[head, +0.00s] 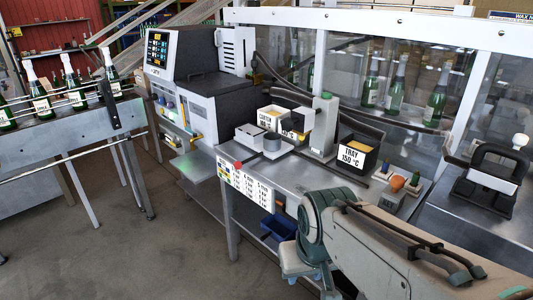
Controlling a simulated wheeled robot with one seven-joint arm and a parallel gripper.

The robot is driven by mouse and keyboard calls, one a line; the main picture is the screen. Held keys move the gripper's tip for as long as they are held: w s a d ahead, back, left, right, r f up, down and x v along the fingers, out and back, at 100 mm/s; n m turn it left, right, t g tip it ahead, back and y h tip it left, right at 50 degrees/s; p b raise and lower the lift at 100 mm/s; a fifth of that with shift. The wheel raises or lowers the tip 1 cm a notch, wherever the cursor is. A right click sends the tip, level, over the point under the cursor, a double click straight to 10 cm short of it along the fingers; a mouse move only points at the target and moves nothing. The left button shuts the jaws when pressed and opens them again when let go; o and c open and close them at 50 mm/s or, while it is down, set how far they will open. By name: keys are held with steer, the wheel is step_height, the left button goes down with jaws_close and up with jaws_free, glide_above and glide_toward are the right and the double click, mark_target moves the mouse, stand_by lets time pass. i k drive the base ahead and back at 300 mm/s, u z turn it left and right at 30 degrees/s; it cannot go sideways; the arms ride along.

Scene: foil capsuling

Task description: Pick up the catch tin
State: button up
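A small grey round tin (272,147), the likeliest catch tin, stands on the steel bench (310,180), beside a white box (250,136). It is small in the head view and its inside cannot be made out. My arm reaches in from the lower right, in front of the bench. The end of my arm is low, near the bench's front edge, to the right of and nearer than the tin. My gripper's fingers cannot be made out, and nothing shows me touching the tin.
A labelled black tray (357,157), a grey upright post (324,125) and a small control box with an orange knob (397,183) crowd the bench. A grey machine (205,95) stands left. Bottles (41,95) line a conveyor at far left. Open floor lies front left.

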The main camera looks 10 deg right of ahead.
mark_target(272, 142)
steer(key=u, duration=0.9)
steer(key=i, duration=1.45)
steer(key=z, duration=0.75)
steer(key=i, duration=0.8)
steer(key=z, duration=0.9)
